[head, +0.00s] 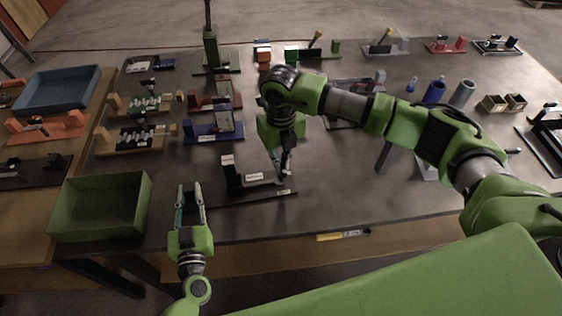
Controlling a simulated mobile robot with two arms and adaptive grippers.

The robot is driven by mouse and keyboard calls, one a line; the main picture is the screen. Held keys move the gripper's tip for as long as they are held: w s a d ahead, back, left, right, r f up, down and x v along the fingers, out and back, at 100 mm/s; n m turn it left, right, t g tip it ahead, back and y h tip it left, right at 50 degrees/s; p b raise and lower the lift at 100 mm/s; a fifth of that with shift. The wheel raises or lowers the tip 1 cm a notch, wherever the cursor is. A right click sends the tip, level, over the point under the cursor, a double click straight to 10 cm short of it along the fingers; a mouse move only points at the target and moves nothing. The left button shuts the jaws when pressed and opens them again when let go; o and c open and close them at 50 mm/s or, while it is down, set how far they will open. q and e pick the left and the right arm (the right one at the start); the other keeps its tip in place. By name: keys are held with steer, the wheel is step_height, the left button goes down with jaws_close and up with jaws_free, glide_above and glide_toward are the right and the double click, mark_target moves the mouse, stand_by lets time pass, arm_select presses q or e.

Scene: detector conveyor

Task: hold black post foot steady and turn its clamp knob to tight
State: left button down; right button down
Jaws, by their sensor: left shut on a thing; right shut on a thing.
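The black post foot (230,175) stands near the front edge of the table, on a long dark base plate with a white label. My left gripper (190,192) is at the left end of this base, its fingers closed around it. My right gripper (282,172) reaches down from above at the right end of the foot and is shut on the clamp knob there. The knob is mostly hidden by the fingers, so its turn angle cannot be told.
A green bin (68,222) stands left of my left gripper, and a blue tray (40,92) lies at the far left. A blue fixture (200,132) and a red fixture (200,104) stand behind the foot. Dark table surface is bare right of my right gripper.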

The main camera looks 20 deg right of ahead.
steer(key=shift+m, duration=1.2)
steer(key=c, duration=2.2)
jaws_free()
steer(key=shift+r, duration=0.1)
step_height(320, 180, up, 12)
steer(key=shift+f, duration=0.1)
